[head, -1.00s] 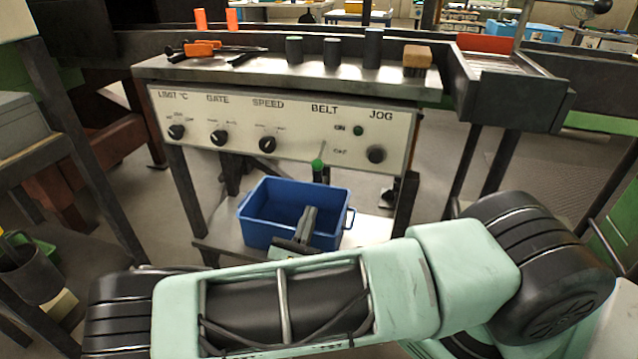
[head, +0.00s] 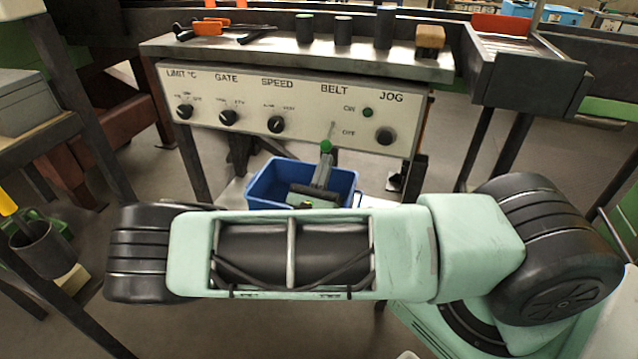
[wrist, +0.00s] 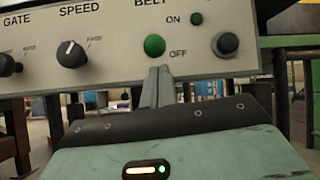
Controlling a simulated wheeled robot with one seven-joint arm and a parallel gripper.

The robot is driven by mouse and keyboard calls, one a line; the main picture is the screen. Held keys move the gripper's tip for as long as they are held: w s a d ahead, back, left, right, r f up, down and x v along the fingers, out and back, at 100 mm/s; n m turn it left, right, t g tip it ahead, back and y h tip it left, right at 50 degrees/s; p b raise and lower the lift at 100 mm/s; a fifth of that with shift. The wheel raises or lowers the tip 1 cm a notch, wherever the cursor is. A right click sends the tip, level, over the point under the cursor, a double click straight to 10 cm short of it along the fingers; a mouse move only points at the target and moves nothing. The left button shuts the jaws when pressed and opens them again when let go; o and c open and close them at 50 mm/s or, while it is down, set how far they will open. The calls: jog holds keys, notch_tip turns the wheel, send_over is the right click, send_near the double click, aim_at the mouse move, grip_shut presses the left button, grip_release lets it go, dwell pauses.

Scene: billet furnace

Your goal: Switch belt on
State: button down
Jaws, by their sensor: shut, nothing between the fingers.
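The control panel (head: 290,108) carries a BELT lever with a green ball knob (head: 326,146). Its thin stem runs down from the panel, so the knob hangs low by the OFF label. In the wrist view the knob (wrist: 154,45) faces me, left of OFF and below ON. My gripper (head: 325,160) is shut and empty, its tips just beneath the knob; whether they touch it I cannot tell. The shut fingers (wrist: 157,72) also show in the wrist view, pointing up at the knob. A small dark green lamp (head: 368,112) sits beside ON.
The black JOG button (head: 385,136) is right of the lever, and the SPEED dial (head: 276,124) is left of it. A blue crate (head: 268,184) stands below the panel, behind my gripper.

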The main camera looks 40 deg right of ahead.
aim_at(329, 137)
jog(key=shift+x, duration=1.15)
jog(key=shift+a+r+p, duration=0.1)
jog(key=shift+r+p, duration=0.05)
jog(key=shift+p, duration=0.2)
jog(key=shift+s+a+r+y+p, duration=0.1)
jog(key=shift+y+p, duration=0.2)
jog(key=shift+p, duration=0.3)
